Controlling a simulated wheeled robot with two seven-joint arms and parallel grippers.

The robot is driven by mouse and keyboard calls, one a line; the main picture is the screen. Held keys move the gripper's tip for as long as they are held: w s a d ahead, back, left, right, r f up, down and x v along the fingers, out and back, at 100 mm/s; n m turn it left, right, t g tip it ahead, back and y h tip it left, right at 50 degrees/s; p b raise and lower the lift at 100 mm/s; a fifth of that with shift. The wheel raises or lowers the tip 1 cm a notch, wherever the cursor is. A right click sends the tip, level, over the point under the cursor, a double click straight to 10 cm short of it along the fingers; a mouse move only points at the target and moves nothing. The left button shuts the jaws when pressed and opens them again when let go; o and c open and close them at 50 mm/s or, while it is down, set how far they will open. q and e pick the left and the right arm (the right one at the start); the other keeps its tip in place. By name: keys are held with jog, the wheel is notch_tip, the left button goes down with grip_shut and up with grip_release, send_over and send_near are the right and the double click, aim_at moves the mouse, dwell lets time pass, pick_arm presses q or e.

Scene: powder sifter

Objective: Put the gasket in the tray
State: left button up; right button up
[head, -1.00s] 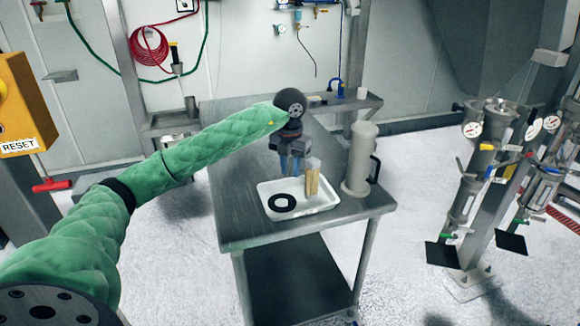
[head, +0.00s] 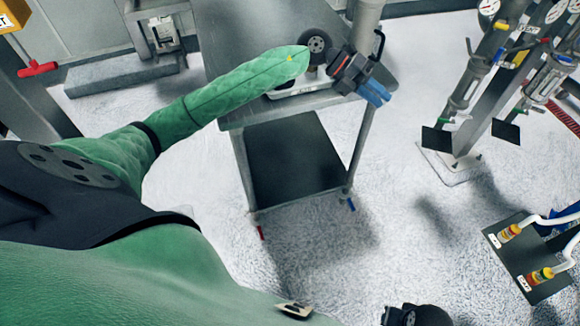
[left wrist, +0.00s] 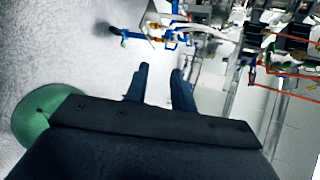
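The white tray (head: 297,90) stands on the metal table (head: 222,45); only a strip of it shows below my left wrist. The gasket cannot be seen now; my left arm covers most of the tray. My left gripper (head: 376,94) is to the right of the tray, by the front right corner of the table. In the left wrist view, its two blue fingers (left wrist: 160,70) are apart with nothing between them.
A grey canister (head: 368,14) with a dark handle stands at the table's right side. A lower shelf (head: 293,155) sits beneath. Pipework with gauges (head: 470,85) stands to the right, and a dark panel with valves (head: 525,255) at lower right. The floor between is clear.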

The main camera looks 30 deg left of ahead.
pick_arm(q)
jog(key=s+d+r+n+t+h, duration=0.2)
jog(key=d+r+n+t+h, duration=0.15)
jog(key=d+h, duration=0.25)
jog(key=a+f+n+t+y, duration=0.4)
jog(key=f+n+t+y, duration=0.3)
jog(key=n, duration=0.5)
jog(key=a+f+n+t+y, duration=0.45)
jog(key=n+t+y, duration=0.3)
jog(key=n, duration=0.55)
jog(key=s+a+f+n+g+y, duration=0.3)
jog(key=s+f+n+g+y, duration=0.4)
jog(key=f, duration=0.5)
jog(key=s+d+f+g+h, duration=0.1)
jog(key=s+f+g, duration=0.2)
jog(key=s, duration=0.6)
jog(key=s+d+f+g+h, duration=0.1)
jog(key=s+f+g, duration=0.3)
jog(key=s, duration=0.5)
jog(key=s+d+f+g+h, duration=0.1)
jog(key=s+f+g+h, duration=0.1)
jog(key=s+f, duration=0.4)
jog(key=s+g, duration=0.1)
jog(key=s, duration=0.3)
jog(key=shift+f+g, duration=0.3)
jog(key=shift+g, duration=0.1)
